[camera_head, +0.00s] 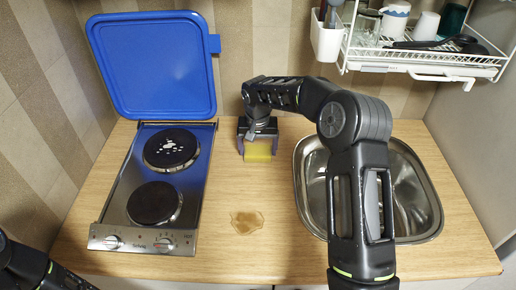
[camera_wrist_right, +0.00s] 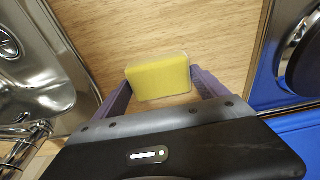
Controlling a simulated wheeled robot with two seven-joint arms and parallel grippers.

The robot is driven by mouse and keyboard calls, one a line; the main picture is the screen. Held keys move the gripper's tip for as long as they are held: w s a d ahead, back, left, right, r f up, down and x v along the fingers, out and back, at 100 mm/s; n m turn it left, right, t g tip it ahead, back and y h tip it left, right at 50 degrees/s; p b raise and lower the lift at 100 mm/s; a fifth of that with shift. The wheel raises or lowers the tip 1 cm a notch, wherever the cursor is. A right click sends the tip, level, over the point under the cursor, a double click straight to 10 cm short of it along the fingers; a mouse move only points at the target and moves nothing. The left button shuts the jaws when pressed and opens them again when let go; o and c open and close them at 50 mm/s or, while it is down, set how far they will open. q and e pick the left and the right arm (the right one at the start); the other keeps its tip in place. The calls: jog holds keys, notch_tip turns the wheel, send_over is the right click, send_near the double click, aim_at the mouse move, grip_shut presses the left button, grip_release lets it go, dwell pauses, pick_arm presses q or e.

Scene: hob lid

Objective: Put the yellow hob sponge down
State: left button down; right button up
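The yellow hob sponge (camera_head: 258,152) is at the back of the wooden worktop, between the hob and the sink. My right gripper (camera_head: 258,147) points down over it, with a finger on each side. In the right wrist view the sponge (camera_wrist_right: 159,78) fills the gap between the purple fingers (camera_wrist_right: 160,88), which appear to touch its sides. Whether its underside rests on the worktop is hard to tell. The hob (camera_head: 122,196) has its blue lid (camera_head: 152,65) standing open. White specks lie on the back burner (camera_head: 171,148). My left arm shows at the lower left, its gripper out of view.
A brownish wet patch (camera_head: 247,222) lies on the worktop (camera_head: 235,190) in front of the sponge. The steel sink (camera_head: 427,205) is on the right, partly behind my right arm. A white dish rack (camera_head: 425,62) with cups hangs above it. Bare worktop surrounds the patch.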

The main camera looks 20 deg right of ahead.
aim_at(258, 150)
jog(key=o, duration=0.3)
jog(key=shift+r+p, duration=0.35)
jog(key=shift+r, duration=0.1)
notch_tip(258, 150, up, 3)
jog(key=shift+s+f+p, duration=0.15)
jog(key=shift+p, duration=0.5)
notch_tip(258, 150, up, 9)
jog(key=s, duration=0.1)
jog(key=shift+s+a+f, duration=0.15)
jog(key=shift+a+f, duration=0.05)
jog(key=shift+a, duration=0.2)
